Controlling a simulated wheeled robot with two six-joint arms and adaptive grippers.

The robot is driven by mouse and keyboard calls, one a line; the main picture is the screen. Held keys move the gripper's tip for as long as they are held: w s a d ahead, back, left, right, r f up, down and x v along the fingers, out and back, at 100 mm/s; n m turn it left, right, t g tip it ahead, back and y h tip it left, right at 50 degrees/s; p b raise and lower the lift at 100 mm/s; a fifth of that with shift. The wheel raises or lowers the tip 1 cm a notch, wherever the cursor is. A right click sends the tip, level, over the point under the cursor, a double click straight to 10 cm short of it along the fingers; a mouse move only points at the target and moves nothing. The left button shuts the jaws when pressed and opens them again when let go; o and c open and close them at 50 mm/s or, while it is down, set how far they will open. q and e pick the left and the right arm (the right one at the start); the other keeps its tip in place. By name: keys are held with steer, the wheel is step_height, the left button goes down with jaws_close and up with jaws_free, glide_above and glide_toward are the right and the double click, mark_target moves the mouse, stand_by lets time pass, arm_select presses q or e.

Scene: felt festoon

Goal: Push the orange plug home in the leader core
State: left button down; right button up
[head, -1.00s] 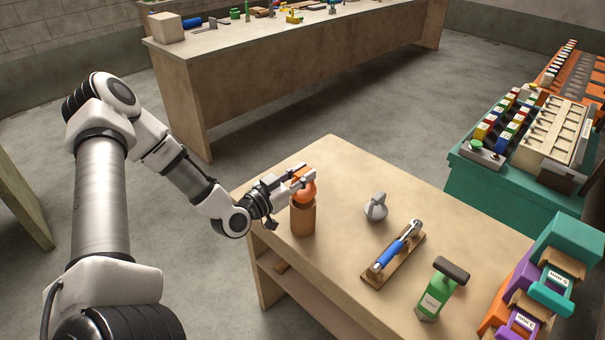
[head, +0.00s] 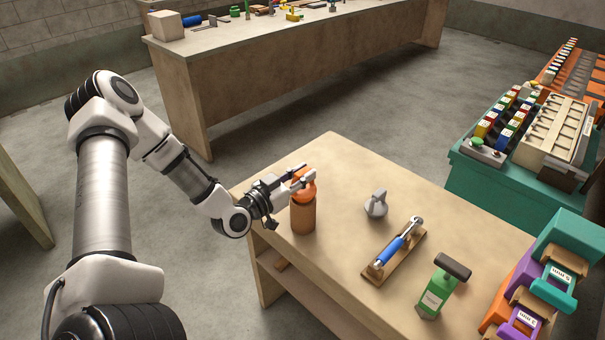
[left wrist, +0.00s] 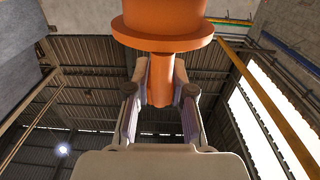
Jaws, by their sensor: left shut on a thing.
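The orange plug (head: 305,192) is at the top of the brown cylindrical leader core (head: 303,216), which stands upright near the far left corner of the wooden table. My left gripper (head: 311,177) reaches in from the left and is shut on the upper part of the plug. In the left wrist view, the fingers (left wrist: 160,82) are on either side of the narrow stem of the orange plug (left wrist: 163,35), whose wide flange fills the top. How deep the plug sits in the core is hidden. My right gripper is not in view.
A grey rounded piece (head: 376,203), a blue-handled tool on a wooden stand (head: 394,248) and a green bottle with a dark top (head: 437,290) stand to the right on the table (head: 330,150). Colored boxes (head: 525,285) crowd the right. The table between core and grey piece is clear.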

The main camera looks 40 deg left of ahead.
arm_select(q)
steer(key=shift+f+b, duration=1)
steer(key=shift+f, duration=0.2)
steer(key=c, duration=0.9)
jaws_free()
steer(key=shift+c, duration=0.2)
